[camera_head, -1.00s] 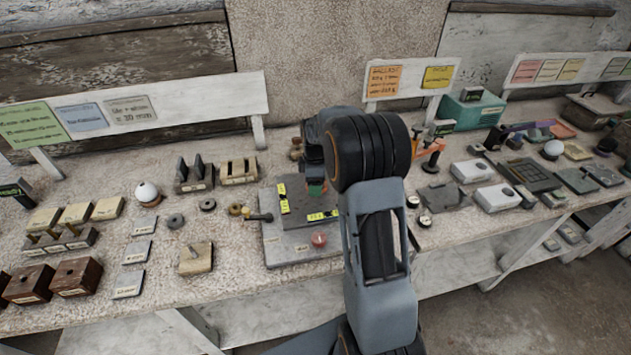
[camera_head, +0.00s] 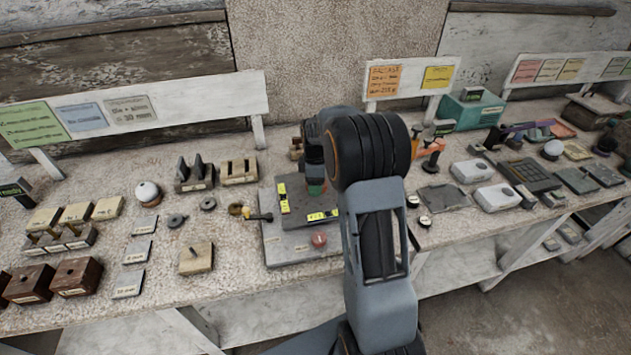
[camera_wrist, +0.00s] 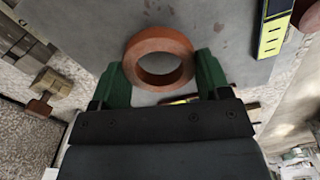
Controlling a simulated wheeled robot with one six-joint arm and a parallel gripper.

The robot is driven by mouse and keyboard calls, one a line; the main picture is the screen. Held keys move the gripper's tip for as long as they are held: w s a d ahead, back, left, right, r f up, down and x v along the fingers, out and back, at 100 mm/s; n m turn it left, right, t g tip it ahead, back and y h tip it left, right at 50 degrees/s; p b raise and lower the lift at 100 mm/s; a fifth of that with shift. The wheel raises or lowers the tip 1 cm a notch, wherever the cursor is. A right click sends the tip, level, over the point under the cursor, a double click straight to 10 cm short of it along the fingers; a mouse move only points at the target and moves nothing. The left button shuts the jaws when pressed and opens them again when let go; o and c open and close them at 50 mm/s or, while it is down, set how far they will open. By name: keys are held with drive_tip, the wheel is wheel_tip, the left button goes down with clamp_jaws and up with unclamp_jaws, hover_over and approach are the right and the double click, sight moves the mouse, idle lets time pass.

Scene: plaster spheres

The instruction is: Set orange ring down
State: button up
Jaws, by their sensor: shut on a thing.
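The orange ring (camera_wrist: 158,43) lies between the two green fingertips of my gripper (camera_wrist: 160,75) in the wrist view, with a finger against each side. Its hole faces the camera, and a grey surface (camera_wrist: 90,25) shows behind it. I cannot tell whether the ring touches that surface. In the head view my gripper (camera_head: 316,188) points down over the grey board (camera_head: 276,236), close to its dark panel with yellow labels. My arm covers the right part of the board, and the ring is mostly hidden there.
A red round knob (camera_head: 319,239) sits at the board's front. A dark-ended rod (camera_head: 262,217) lies at its left edge. Wooden slotted blocks (camera_head: 238,171) stand behind to the left.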

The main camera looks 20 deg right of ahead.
drive_tip(key=shift+f+b, duration=0.5)
drive_tip(key=shift+f, duration=0.25)
drive_tip(key=o, duration=1)
drive_tip(key=shift+r, duration=0.15)
drive_tip(key=shift+r+p, duration=1.55)
drive_tip(key=shift+r, duration=0.4)
